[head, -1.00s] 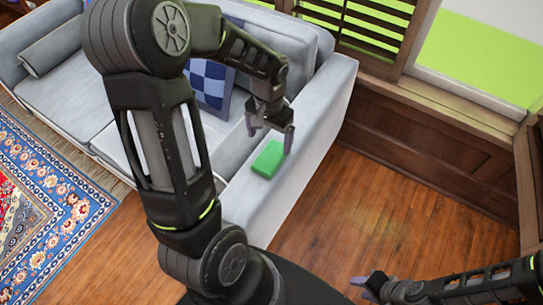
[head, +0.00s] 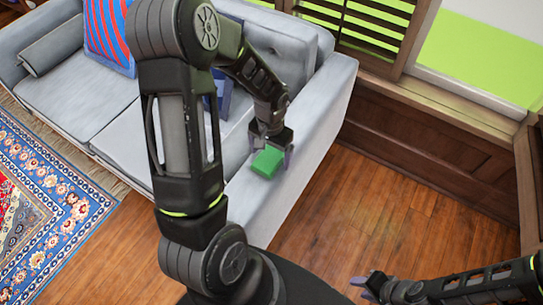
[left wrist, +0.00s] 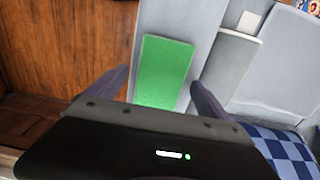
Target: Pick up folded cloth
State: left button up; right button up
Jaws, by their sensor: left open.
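The green folded cloth (head: 267,162) lies flat on the near arm of the grey sofa (head: 245,207). My left gripper (head: 270,155) is open and stands just over the cloth, with its fingers to either side of it in the head view. In the left wrist view the cloth (left wrist: 163,72) shows between and beyond the two open fingertips (left wrist: 160,90), and nothing is held. My right gripper (head: 364,287) is at the bottom right of the head view, away from the sofa; its jaw opening is not clear.
A blue checked pillow (left wrist: 284,150) and a red and blue striped pillow (head: 108,35) are on the sofa seat. A wood-panelled wall (head: 425,135) with a window stands to the right. The wooden floor (head: 350,215) beside the sofa arm is clear.

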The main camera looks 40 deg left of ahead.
aim_at(271, 156)
dwell(0.6)
pick_arm(q)
jog(key=c, duration=1.4)
jog(key=shift+r, duration=0.1)
jog(key=shift+c, duration=0.2)
notch_tip(271, 156, up, 10)
jog(key=shift+p, duration=0.3)
